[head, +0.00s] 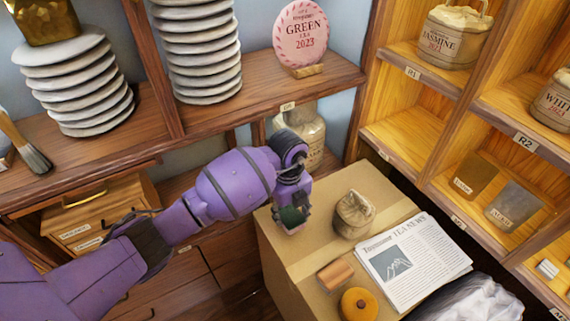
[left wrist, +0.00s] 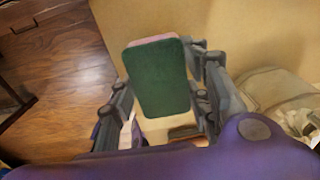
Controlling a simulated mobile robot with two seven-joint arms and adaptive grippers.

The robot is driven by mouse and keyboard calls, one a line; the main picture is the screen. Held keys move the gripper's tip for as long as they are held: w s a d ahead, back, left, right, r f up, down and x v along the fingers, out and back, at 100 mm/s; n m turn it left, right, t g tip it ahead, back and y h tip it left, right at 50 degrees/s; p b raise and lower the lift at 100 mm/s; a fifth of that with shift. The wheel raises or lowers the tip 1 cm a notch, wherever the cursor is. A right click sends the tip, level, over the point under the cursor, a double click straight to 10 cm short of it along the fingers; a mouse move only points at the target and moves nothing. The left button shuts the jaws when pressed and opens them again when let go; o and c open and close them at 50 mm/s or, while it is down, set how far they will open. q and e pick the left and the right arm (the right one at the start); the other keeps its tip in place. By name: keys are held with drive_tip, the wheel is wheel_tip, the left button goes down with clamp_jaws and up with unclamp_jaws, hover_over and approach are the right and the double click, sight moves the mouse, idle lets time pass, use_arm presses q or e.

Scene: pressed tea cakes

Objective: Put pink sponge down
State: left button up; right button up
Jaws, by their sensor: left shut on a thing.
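My left gripper (head: 292,220) is over the left part of a cardboard box (head: 290,263). It is shut on the pink sponge (left wrist: 152,40), which also shows in the left wrist view by its dark green face (left wrist: 160,80). Only a thin pink edge shows above the green. In the head view the sponge is a small dark green patch (head: 292,214) between the fingers, close to the box top. I cannot tell whether it touches the box. In the left wrist view the fingers (left wrist: 163,105) stand on both sides of the sponge. My right gripper is not in view.
On the box are a small cloth sack (head: 354,214), a newspaper (head: 412,262), a brown block (head: 335,275) and a round orange thing (head: 360,304). A crumpled grey bag (head: 470,300) is at the front. Shelves (head: 468,226) stand right; stacked discs (head: 195,50) stand behind.

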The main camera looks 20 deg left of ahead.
sight(288, 217)
use_arm(q)
drive_tip(key=shift+w+a+f, duration=0.15)
drive_tip(key=shift+w+f, duration=0.25)
drive_tip(key=shift+w, duration=0.05)
drive_tip(key=shift+f, duration=1.4)
drive_tip(key=shift+f, duration=0.1)
drive_tip(key=o, duration=1.2)
drive_tip(key=shift+o, duration=0.2)
wheel_tip(288, 217, up, 11)
drive_tip(key=shift+f+p, duration=0.1)
drive_tip(key=shift+p, duration=0.2)
drive_tip(key=shift+a+r, duration=0.1)
drive_tip(key=shift+r, duration=0.65)
